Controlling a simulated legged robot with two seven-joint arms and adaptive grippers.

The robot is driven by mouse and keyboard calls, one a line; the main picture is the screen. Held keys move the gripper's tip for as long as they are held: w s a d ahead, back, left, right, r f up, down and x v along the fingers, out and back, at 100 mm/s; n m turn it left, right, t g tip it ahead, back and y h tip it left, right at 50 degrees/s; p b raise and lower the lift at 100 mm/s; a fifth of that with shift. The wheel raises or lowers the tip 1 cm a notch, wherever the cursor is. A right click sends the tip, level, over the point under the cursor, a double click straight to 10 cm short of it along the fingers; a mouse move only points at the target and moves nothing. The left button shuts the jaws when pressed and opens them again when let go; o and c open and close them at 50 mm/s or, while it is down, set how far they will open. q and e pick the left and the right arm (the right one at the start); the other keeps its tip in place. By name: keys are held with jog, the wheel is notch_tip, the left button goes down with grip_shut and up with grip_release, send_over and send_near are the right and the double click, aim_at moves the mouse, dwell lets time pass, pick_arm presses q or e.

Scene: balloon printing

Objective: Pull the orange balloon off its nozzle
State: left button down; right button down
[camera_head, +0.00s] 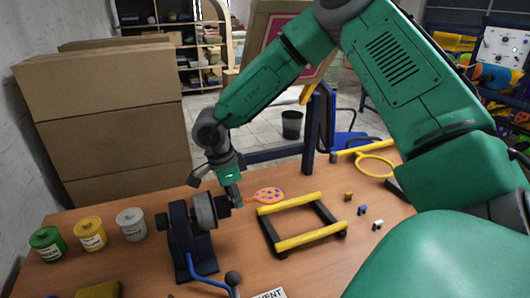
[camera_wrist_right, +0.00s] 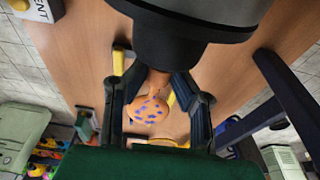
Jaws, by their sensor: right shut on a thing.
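The orange balloon (camera_head: 268,196) with purple spots sticks out to the right of the printing machine (camera_head: 190,235), at the dark nozzle end (camera_head: 224,206). My right gripper (camera_head: 234,196) comes down from above at the balloon's neck, beside the nozzle, and is shut on the balloon. In the right wrist view the balloon (camera_wrist_right: 150,109) shows between the fingers of my right gripper (camera_wrist_right: 160,95). Its neck runs up to the dark round nozzle part (camera_wrist_right: 190,35); exactly where they meet is hard to see. My left gripper is not in view.
A yellow and black frame (camera_head: 292,243) stands right of the machine. Green (camera_head: 47,243), yellow (camera_head: 90,234) and white (camera_head: 131,224) cans stand at left. A blue crank (camera_head: 208,281) is in front. A yellow ring (camera_head: 375,166) and small coloured pieces lie at right.

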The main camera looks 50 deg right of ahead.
jog(key=shift+d, duration=0.15)
dwell(0.4)
jog(key=shift+d, duration=0.1)
jog(key=shift+s+d+r+p, duration=0.1)
jog(key=shift+s+d+p, duration=0.25)
jog(key=shift+d+p, duration=0.35)
jog(key=r+p, duration=0.3)
jog(key=shift+a+p, duration=0.25)
jog(key=shift+p, duration=0.1)
jog(key=shift+r, duration=0.7)
notch_tip(320, 180, up, 12)
jog(key=shift+r, duration=0.2)
